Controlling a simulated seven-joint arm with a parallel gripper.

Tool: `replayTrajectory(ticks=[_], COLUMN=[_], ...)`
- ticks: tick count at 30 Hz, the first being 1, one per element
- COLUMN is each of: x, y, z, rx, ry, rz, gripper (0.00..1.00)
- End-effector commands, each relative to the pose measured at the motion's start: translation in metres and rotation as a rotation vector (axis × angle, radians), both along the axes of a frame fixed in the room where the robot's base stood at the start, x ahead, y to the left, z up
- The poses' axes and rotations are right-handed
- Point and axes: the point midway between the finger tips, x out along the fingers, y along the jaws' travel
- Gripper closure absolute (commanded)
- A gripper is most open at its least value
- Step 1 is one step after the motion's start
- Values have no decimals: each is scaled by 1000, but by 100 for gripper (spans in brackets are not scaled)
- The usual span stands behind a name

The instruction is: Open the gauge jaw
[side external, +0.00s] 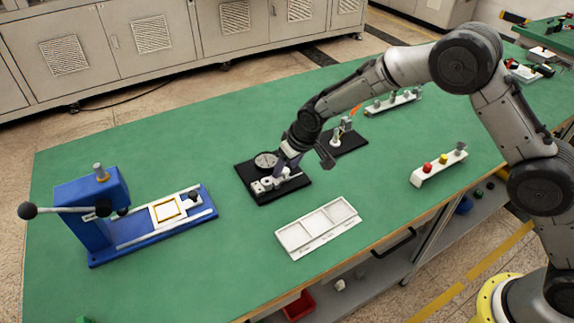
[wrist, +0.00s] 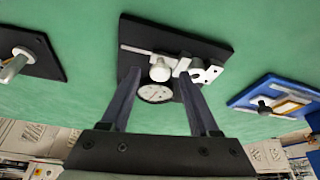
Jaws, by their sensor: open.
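The gauge is a black base plate (side external: 289,194) with a round white dial (side external: 266,160) and small white jaw parts (side external: 268,184) on it. In the wrist view the dial (wrist: 155,94) shows between my fingers. A white knob (wrist: 160,69) lies in line with the gap between the fingertips. A light block with holes (wrist: 208,74) is right of it, and a thin grey bar (wrist: 150,50) runs beyond it. My gripper (wrist: 158,76) is open over the gauge with nothing between its fingers. I cannot tell whether a finger touches the gauge.
A blue lever press (side external: 95,215) stands at the left with a slide rail. A white compartment tray (side external: 318,228) lies in front of the gauge. A black plate with a small fixture (side external: 345,140) sits behind my gripper. A white button box (side external: 440,165) stands to the right.

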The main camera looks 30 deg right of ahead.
Motion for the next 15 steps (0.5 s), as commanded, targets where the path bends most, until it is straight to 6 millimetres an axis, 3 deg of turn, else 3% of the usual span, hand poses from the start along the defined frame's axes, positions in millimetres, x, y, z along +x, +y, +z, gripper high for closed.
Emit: replayTrajectory(ticks=[4, 12, 14, 15], x=[0, 0, 0, 0], y=[0, 0, 0, 0], z=[0, 1, 1, 1], rx=[0, 0, 0, 0], ry=[-1, 0, 0, 0], rz=[0, 0, 0, 0], gripper=[40, 88, 99, 100])
